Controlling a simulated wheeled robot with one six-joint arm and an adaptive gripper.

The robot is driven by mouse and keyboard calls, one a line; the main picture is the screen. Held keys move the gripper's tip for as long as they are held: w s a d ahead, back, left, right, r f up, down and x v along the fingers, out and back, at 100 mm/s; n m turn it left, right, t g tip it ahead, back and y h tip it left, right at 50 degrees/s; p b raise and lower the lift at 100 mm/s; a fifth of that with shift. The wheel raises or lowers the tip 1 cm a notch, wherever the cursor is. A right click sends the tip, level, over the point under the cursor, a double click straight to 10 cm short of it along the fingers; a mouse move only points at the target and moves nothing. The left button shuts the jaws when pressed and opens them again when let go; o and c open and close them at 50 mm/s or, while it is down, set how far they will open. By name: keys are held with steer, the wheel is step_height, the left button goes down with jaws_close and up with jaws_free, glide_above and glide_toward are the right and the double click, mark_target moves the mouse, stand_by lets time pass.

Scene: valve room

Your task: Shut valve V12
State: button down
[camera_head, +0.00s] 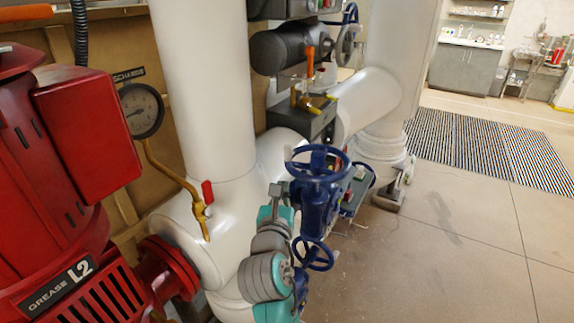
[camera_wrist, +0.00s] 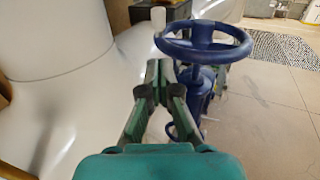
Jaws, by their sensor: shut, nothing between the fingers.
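A large blue handwheel (camera_head: 317,165) sits on a blue valve body (camera_head: 317,205) at the centre of the head view. No V12 label is readable on it. A smaller blue handwheel (camera_head: 313,254) is below it. In the wrist view the large handwheel (camera_wrist: 203,53) is at the upper right, with a blue stem and body beneath. My gripper (camera_wrist: 160,66) is shut and empty, with its fingertips left of the handwheel and apart from its rim in the picture. In the head view my teal and grey arm stands just left of the valve and hides part of it.
Thick white pipes (camera_head: 205,85) stand behind and left of the valve. A red machine marked L2 (camera_head: 62,180) fills the left side. A gauge (camera_head: 140,110) and a red-handled tap (camera_head: 207,193) are between. Open floor (camera_head: 440,240) lies right, with a striped mat (camera_head: 480,145) beyond.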

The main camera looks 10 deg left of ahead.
mark_target(287, 159)
steer(key=w, duration=1.1)
steer(key=shift+a, duration=0.4)
steer(key=shift+w+a+m+h, duration=0.3)
steer(key=shift+w+m+h, duration=0.25)
steer(key=shift+h, duration=0.35)
